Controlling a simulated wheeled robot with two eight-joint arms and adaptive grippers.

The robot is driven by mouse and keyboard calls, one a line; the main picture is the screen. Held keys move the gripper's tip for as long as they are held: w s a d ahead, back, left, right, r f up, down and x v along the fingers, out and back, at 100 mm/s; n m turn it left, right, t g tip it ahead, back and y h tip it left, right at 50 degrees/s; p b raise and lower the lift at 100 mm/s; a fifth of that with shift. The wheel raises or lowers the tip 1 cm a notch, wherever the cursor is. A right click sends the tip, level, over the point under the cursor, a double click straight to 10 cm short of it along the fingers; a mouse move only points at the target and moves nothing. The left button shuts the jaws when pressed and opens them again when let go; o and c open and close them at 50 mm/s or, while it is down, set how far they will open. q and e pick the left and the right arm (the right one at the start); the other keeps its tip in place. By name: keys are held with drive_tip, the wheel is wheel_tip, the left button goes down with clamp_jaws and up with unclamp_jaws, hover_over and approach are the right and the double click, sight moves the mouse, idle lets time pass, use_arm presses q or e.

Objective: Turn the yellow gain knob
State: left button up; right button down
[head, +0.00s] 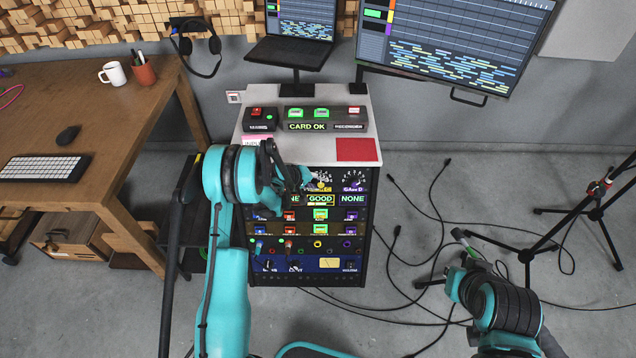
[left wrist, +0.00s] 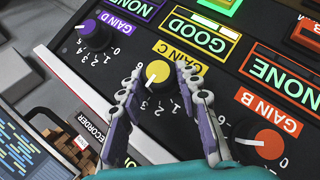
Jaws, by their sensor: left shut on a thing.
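The yellow gain knob (left wrist: 159,74), labelled GAIN C, sits on the dark rack panel in the left wrist view, with a dark base and a white pointer line. My left gripper (left wrist: 160,80) has one finger on each side of it and is shut on it. In the head view my left gripper (head: 300,178) reaches the rack's top row and partly hides the knob area.
The purple GAIN D knob (left wrist: 95,33) and orange GAIN B knob (left wrist: 262,138) flank the yellow one; the orange one is close to a finger. The cart top holds a box showing CARD OK (head: 308,127) and a red pad (head: 358,149). Cables (head: 425,235) lie on the floor.

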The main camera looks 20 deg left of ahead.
use_arm(q)
drive_tip(key=o, duration=1.2)
drive_tip(key=shift+c, duration=0.2)
drive_tip(key=shift+s+a, duration=0.1)
drive_tip(key=v, duration=1.1)
drive_tip(key=shift+s+r, duration=0.25)
drive_tip(key=shift+s, duration=0.05)
drive_tip(key=shift+a, duration=0.15)
